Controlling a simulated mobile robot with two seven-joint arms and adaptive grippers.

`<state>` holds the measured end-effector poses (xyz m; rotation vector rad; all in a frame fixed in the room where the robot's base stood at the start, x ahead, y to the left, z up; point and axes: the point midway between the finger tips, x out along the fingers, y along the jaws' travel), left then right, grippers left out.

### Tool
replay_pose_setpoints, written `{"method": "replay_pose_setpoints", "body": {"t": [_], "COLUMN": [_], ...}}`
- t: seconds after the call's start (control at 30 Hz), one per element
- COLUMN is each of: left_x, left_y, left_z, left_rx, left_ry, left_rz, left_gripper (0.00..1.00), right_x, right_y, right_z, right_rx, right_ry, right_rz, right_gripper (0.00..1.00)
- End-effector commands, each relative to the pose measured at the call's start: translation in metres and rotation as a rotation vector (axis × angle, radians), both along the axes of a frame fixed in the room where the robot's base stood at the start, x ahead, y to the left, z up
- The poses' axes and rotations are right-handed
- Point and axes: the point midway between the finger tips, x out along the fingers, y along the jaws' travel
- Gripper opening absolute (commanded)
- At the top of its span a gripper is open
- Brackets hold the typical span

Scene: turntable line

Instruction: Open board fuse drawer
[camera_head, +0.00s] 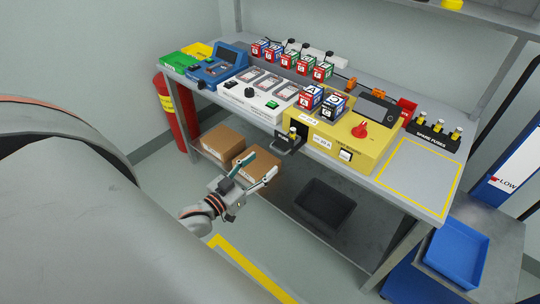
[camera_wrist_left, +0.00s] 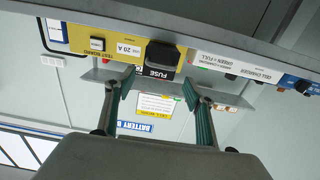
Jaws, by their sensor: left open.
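The yellow test board (camera_head: 340,146) sits at the front of the bench, with a red knob and a small dark display. In the left wrist view, which is upside down, the drawer front marked FUSE (camera_wrist_left: 160,58) appears beyond and between the open fingers (camera_wrist_left: 159,82). My right gripper is not in view.
A white cell charger (camera_head: 258,95) and a blue device (camera_head: 218,67) stand left of the board. A spare fuses rack (camera_head: 432,132) stands to the right. Cardboard boxes (camera_head: 221,140) and a black bin (camera_head: 324,205) sit on the lower shelf. A red extinguisher (camera_head: 172,112) stands left.

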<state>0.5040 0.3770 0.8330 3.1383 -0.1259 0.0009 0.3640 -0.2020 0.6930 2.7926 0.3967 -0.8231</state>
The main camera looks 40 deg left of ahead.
Motion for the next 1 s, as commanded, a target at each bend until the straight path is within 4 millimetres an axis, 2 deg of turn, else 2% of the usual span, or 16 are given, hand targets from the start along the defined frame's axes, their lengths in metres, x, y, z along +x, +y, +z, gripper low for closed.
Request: {"method": "replay_pose_setpoints", "body": {"t": [0.1,0.23,0.87,0.97,1.0], "left_x": [-0.017,-0.026,-0.029,-0.032,-0.036], "left_y": [0.001,0.002,0.002,-0.007,-0.015], "left_z": [0.000,0.000,0.000,-0.008,-0.017], "left_rx": [0.000,0.000,0.000,0.006,0.013], "left_ry": [0.001,0.000,0.000,0.027,0.053], "left_rz": [0.000,0.000,-0.001,-0.007,-0.014], "left_gripper": [0.54,0.54,0.54,0.54,0.54], "right_x": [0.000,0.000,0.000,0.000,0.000], "right_y": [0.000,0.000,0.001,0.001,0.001], "right_z": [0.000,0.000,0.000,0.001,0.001], "right_rx": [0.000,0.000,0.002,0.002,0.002], "right_ry": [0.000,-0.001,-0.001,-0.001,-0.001], "right_rz": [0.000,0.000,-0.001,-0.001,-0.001], "right_gripper": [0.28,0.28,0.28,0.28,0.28]}}
